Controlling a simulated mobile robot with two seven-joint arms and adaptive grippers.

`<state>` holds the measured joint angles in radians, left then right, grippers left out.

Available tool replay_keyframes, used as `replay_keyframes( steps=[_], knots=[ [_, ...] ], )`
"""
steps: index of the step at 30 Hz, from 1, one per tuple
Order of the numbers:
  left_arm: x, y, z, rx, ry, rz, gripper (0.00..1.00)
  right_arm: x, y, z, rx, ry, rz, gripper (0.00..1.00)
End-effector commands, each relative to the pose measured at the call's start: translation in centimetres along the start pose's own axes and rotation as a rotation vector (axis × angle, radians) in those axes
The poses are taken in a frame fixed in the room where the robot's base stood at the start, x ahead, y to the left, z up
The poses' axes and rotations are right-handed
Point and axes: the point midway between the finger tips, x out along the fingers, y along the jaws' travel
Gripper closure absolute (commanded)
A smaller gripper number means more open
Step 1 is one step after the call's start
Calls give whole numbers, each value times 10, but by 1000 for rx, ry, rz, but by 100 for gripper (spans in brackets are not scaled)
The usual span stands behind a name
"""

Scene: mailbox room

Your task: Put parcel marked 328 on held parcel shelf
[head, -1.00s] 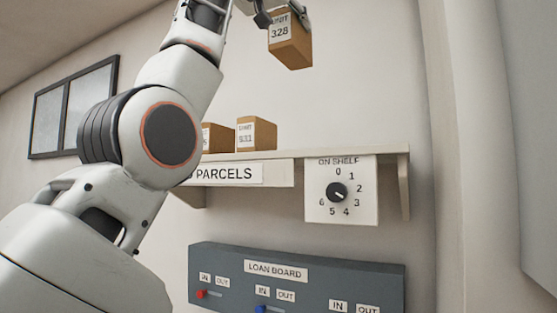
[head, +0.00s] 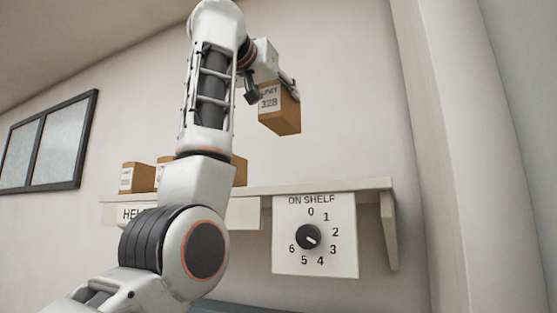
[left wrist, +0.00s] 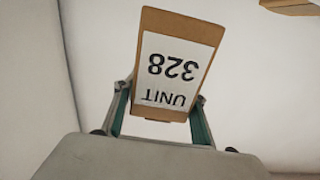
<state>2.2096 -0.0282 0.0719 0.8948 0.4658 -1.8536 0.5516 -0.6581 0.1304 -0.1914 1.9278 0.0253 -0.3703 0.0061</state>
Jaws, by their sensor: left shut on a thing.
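The parcel marked 328 (head: 281,110) is a brown box with a white UNIT label. My left gripper (head: 268,92) is shut on it and holds it in the air above the right part of the shelf, apart from the board. In the left wrist view the parcel (left wrist: 178,62) sits between the two fingers (left wrist: 160,110), its label upside down in the picture. The held parcel shelf (head: 330,186) is a pale wall board; its sign (head: 130,214) is mostly hidden by my arm. My right gripper is not in view.
Brown parcels stand on the shelf's left part, one at the far left (head: 137,178), others partly behind my arm. The shelf's right part is clear. An ON SHELF dial (head: 309,237) hangs below the front edge. A framed window (head: 48,142) is at left.

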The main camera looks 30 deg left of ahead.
Motion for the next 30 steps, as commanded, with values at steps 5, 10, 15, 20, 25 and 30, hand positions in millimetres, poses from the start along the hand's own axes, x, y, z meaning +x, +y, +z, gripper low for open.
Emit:
replay_keyframes(
  steps=[5, 10, 15, 20, 25, 30],
  knots=[
    [0, 1, 40, -1, 4, 2, 100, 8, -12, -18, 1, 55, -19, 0],
    [0, 1, 73, -1, 3, 2, 100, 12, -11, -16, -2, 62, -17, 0],
    [0, 0, 97, -1, 4, 1, 100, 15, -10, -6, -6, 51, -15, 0],
    [-1, 1, 106, 0, 3, 2, 100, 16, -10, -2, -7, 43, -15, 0],
    [0, 1, 127, -1, 2, 1, 100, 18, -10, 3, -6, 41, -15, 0],
    [-1, 1, 142, 0, 3, 2, 100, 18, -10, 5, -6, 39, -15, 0]
  ],
)
